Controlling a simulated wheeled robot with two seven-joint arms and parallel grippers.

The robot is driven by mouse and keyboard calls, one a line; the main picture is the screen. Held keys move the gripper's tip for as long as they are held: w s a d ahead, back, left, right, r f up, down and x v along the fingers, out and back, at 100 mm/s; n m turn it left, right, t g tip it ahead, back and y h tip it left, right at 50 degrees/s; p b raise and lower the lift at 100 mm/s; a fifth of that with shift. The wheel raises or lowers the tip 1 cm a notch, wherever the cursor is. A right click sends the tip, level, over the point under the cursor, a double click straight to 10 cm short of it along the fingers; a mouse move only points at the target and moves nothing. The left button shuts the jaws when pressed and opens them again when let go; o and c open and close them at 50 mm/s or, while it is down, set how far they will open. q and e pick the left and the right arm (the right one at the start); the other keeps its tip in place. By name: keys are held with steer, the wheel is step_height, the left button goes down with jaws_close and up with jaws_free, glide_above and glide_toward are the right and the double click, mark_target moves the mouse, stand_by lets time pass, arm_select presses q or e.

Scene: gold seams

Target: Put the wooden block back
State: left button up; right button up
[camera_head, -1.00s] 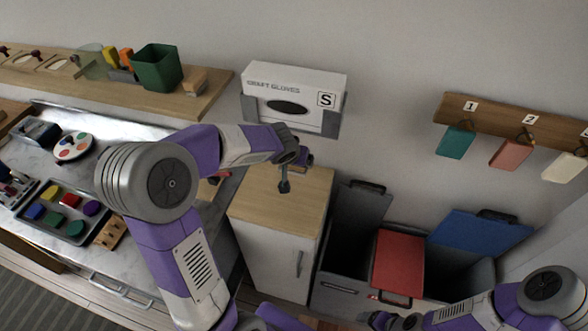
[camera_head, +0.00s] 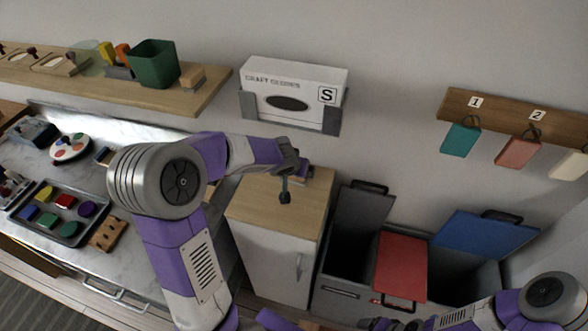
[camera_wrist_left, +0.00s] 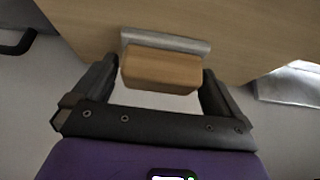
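My left gripper (camera_head: 287,191) hangs over the wooden top of a white cabinet. In the left wrist view its two dark fingers (camera_wrist_left: 161,75) close on both ends of a wooden block (camera_wrist_left: 160,71) with a grey strip along its far side. In the head view the gripper and wrist hide this block. Another small wooden block (camera_head: 192,77) sits on the wall shelf, right of a green bin. My right gripper (camera_head: 392,324) is at the bottom edge, partly cut off, and its fingers are unclear.
The cabinet top (camera_head: 262,205) looks otherwise clear. A glove box (camera_head: 292,82) is on the wall above it. Bins with a red lid (camera_head: 401,266) and a blue lid (camera_head: 484,239) stand to the right. A tray (camera_head: 70,232) of coloured pieces lies on the left counter.

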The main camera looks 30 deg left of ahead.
arm_select(q)
steer(key=shift+r+p, duration=0.25)
steer(key=shift+p, duration=0.05)
steer(key=p+v, duration=0.3)
steer(key=v, duration=0.9)
steer(key=shift+p, duration=0.3)
steer(key=shift+f, duration=0.1)
